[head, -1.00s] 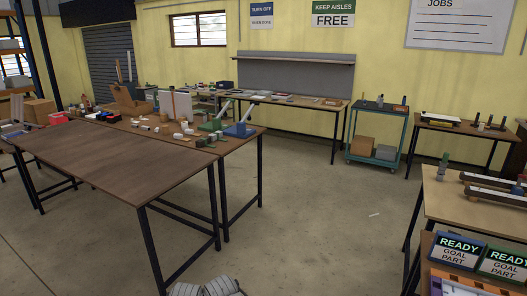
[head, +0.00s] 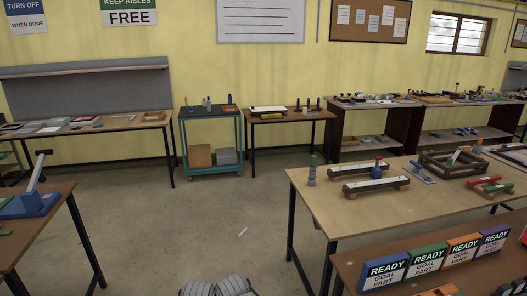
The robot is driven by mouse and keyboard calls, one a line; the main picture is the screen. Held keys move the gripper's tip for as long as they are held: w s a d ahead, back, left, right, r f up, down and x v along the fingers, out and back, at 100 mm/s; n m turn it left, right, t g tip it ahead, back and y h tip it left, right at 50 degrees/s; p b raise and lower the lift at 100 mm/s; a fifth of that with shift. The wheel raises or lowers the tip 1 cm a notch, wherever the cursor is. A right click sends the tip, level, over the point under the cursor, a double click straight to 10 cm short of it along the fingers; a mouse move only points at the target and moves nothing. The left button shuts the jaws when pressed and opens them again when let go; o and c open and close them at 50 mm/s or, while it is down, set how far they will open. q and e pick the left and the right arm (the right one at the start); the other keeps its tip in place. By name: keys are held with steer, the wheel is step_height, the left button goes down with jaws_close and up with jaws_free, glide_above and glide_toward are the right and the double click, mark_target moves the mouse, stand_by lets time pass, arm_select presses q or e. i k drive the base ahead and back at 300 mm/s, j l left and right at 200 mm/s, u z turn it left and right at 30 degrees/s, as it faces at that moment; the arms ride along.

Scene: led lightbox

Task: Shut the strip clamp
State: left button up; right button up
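No strip clamp can be told for certain at this distance. On the light wooden table (head: 320,205) at the right lie two long dark bars with pale strips on top, a rear bar (head: 357,168) and a front bar (head: 376,186). A small red-topped part stands at the front bar. A small blue lever device (head: 421,172) lies to their right, its lever tilted. A blue-based clamp-like device (head: 30,203) with a raised grey lever stands at the left edge. Neither gripper can be made out; only grey parts of my own body show at the bottom.
A nearer bench bears several READY signs (head: 384,272) at the lower right. A dark wooden frame (head: 452,162) sits on the light table. A teal cart (head: 213,140) and a small table (head: 290,117) stand along the back wall. The concrete floor in the middle is open.

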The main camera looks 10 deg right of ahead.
mark_target(380, 158)
steer(key=i+l+z, duration=0.1)
steer(key=i+z, duration=0.7)
steer(key=z, duration=0.2)
steer(key=i+j+z, duration=0.2)
steer(key=i+z, duration=0.3)
steer(key=i+j, duration=0.3)
steer(key=j, duration=0.2)
steer(key=i+j, duration=0.3)
steer(key=j, duration=0.15)
steer(key=i+j, duration=0.35)
steer(key=j, duration=0.15)
steer(key=i+j, duration=0.3)
steer(key=j, duration=0.15)
steer(key=i+j+z, duration=0.1)
steer(key=z, duration=1.85)
steer(key=k+j, duration=0.05)
